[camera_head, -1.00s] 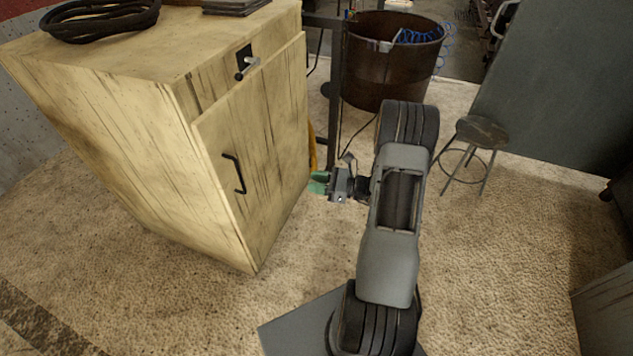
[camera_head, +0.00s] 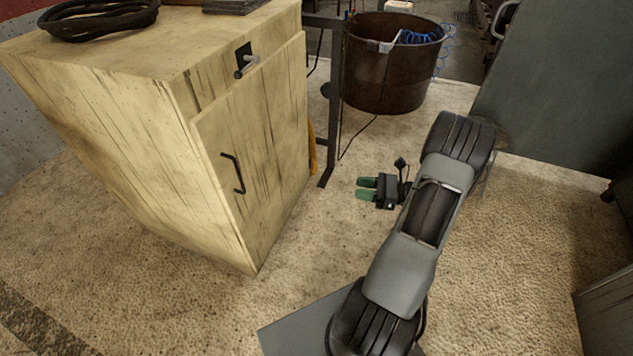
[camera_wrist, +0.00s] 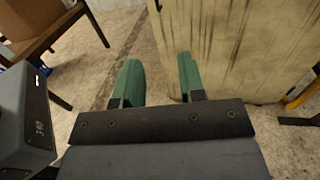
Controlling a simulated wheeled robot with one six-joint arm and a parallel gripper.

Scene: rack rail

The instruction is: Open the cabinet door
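The wooden cabinet (camera_head: 130,130) stands at the left in the head view. Its door (camera_head: 262,130) is shut and has a black bar handle (camera_head: 233,173) near its left edge. A metal knob or latch (camera_head: 246,65) sits above the door. My gripper (camera_head: 364,188) has green fingers that are apart, with nothing between them. It is to the right of the door, clear of the handle. In the wrist view the open fingers (camera_wrist: 160,82) point toward the cabinet's lower part (camera_wrist: 240,50).
A rusty barrel (camera_head: 390,75) with a blue coiled hose stands behind. A dark post (camera_head: 333,110) is beside the cabinet. A grey panel (camera_head: 570,85) is at the right. Floor between gripper and cabinet is clear.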

